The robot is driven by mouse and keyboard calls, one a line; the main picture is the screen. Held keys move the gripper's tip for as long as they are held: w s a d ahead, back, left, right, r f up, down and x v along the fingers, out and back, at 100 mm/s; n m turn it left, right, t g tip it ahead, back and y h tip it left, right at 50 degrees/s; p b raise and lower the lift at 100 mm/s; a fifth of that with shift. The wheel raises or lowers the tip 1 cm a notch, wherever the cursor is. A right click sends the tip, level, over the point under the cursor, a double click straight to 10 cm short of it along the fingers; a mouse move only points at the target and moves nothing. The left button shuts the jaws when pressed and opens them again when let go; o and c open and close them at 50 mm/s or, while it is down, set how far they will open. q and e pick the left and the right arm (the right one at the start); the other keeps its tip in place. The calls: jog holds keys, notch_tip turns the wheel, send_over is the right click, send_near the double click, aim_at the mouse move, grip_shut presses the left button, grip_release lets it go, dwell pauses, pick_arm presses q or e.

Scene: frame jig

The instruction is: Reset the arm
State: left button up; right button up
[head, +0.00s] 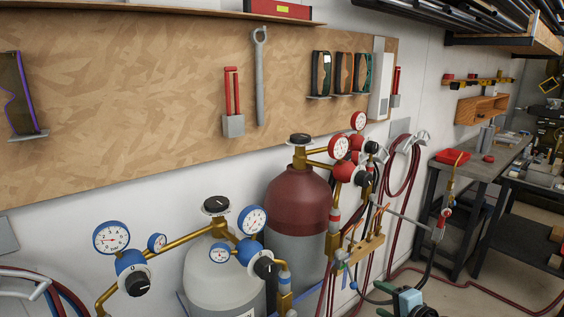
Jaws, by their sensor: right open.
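The rest of my right arm is out of view. My left arm and left gripper are not in view.
A grey gas cylinder (215,275) and a dark red-topped cylinder (298,203) with gauges stand by the wall. A brass torch rack (362,250) is near my right gripper. Red hoses hang and run across the floor. A workbench (470,165) stands at right.

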jog(key=s+a+f+n+g+h, duration=0.25)
jog(key=s+f+n, duration=0.55)
jog(key=s+f, duration=0.95)
jog(key=s+a+f+n+h, duration=0.1)
jog(key=s+n, duration=0.6)
jog(key=s, duration=1.2)
jog(key=shift+s+a+f+n, duration=0.3)
jog(key=shift+a+f, duration=0.2)
jog(key=shift+a, duration=0.45)
